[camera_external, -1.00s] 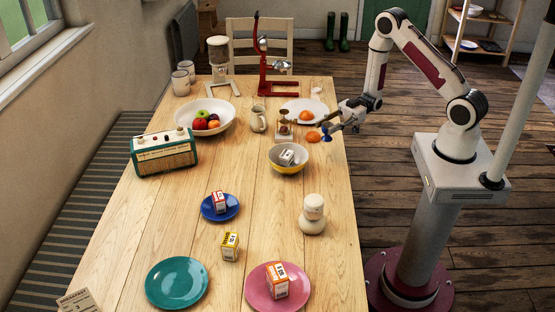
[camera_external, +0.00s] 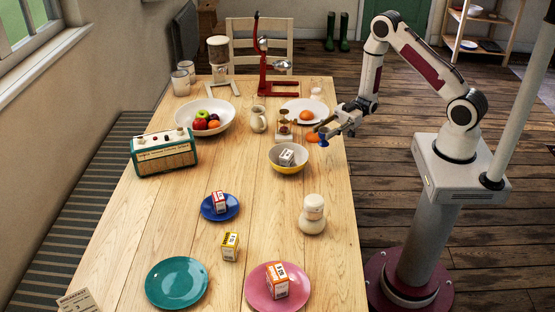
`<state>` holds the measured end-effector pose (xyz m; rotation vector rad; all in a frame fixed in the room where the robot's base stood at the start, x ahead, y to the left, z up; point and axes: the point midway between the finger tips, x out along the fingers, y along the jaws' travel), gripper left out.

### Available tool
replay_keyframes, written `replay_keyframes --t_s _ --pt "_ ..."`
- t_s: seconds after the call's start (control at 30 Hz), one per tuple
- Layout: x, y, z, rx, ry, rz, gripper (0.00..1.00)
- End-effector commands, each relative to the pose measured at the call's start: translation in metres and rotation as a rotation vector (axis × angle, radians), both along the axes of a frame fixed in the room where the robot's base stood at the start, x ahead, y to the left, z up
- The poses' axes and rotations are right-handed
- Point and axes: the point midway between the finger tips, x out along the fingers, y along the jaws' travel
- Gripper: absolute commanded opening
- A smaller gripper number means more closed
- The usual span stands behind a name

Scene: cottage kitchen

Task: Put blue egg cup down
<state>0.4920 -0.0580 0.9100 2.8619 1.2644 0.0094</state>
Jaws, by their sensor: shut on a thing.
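The blue egg cup (camera_external: 323,141) is small and shows just under the fingertips of my gripper (camera_external: 325,133). My gripper is shut on it near the right edge of the wooden table (camera_external: 178,218). An orange thing (camera_external: 312,137) lies directly beside the egg cup on its left. The egg cup is partly hidden by the fingers, and I cannot tell whether its base touches the table.
A yellow and white bowl (camera_external: 288,168) with a small box in it stands in front and to the left. A white plate (camera_external: 291,108) with an orange lies behind. The table's right edge is close.

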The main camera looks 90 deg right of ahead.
Motion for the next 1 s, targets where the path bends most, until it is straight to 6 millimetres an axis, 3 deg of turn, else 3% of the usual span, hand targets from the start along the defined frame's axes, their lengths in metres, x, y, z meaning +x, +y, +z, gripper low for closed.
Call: replay_keyframes --t_s 0.2,0.4,1.0 --pt "0.006 0.035 -0.009 0.004 0.004 0.073 0.10" --pt "0.007 0.055 -0.014 0.008 0.010 0.112 0.10" --pt "0.010 0.055 -0.009 0.009 0.011 0.095 0.10"
